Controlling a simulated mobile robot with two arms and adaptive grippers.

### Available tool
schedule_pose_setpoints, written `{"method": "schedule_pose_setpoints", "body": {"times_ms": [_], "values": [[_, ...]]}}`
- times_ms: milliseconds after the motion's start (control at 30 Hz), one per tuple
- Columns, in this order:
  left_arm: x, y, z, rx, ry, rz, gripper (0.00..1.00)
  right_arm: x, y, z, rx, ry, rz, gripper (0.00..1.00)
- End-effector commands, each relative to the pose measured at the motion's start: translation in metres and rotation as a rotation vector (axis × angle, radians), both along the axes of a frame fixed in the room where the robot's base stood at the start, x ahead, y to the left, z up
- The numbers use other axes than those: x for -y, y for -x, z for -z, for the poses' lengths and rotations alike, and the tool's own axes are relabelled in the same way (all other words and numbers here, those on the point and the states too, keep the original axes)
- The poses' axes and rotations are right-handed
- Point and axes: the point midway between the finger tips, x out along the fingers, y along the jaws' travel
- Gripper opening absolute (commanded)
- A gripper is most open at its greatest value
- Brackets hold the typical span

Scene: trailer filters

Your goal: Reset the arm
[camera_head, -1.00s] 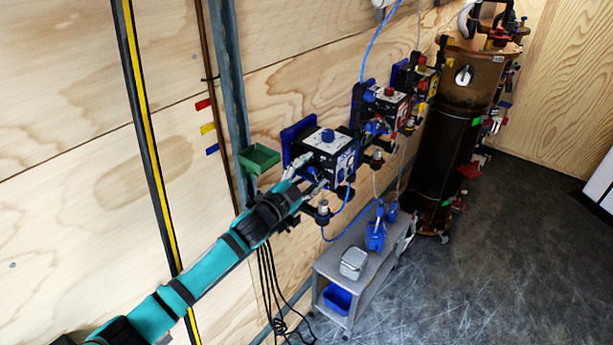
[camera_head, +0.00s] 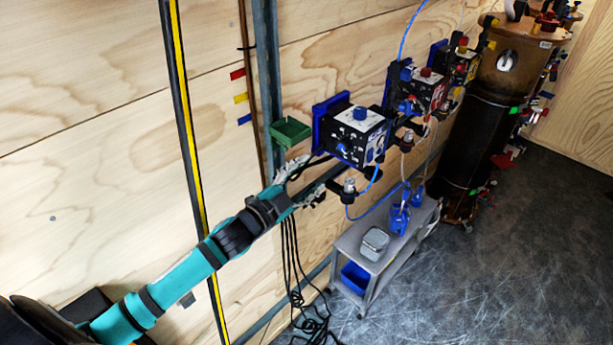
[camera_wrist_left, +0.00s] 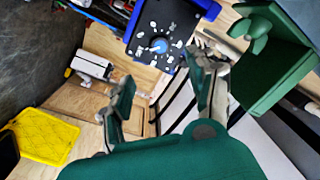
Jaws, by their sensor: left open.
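My left arm is teal with black joints and reaches in from the lower left in the head view. Its gripper (camera_head: 312,180) is open and empty, just left of and below the blue-backed control box (camera_head: 358,133). In the left wrist view the gripper's two fingers (camera_wrist_left: 165,85) are spread apart with nothing between them. The same box, with a blue knob, shows beyond them in that view (camera_wrist_left: 160,35). A green bin (camera_head: 291,131) on the wall is above the gripper; it also shows at the right of the left wrist view (camera_wrist_left: 275,55). My right gripper is not in view.
More wall boxes, one red-knobbed (camera_head: 425,90) and one yellow (camera_head: 462,65), continue right towards a tall brown tank (camera_head: 490,110). A grey cart (camera_head: 385,262) stands below. Black cables (camera_head: 291,265) hang under the gripper. The dark floor (camera_head: 510,270) at right is open.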

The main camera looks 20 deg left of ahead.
Motion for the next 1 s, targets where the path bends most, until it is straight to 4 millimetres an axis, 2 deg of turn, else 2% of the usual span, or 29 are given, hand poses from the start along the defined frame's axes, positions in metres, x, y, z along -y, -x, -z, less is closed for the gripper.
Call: {"method": "schedule_pose_setpoints", "body": {"times_ms": [333,467,567,600,733,800,1000], "values": [[0.001,0.001,0.002,-0.009,0.006,-0.005,0.58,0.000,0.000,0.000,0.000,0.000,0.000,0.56],[0.004,0.014,0.023,-0.109,0.054,-0.066,0.58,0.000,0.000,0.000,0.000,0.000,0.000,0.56],[0.006,0.040,0.056,-0.284,0.127,-0.166,0.58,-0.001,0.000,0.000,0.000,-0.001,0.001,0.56],[0.007,0.057,0.072,-0.374,0.159,-0.214,0.58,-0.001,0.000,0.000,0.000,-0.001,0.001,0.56],[0.009,0.117,0.116,-0.658,0.247,-0.357,0.58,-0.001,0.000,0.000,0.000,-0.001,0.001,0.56],[0.011,0.146,0.131,-0.778,0.277,-0.410,0.58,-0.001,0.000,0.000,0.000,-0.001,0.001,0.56],[0.018,0.216,0.154,-1.038,0.328,-0.516,0.58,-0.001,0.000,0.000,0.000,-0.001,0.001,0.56]]}}
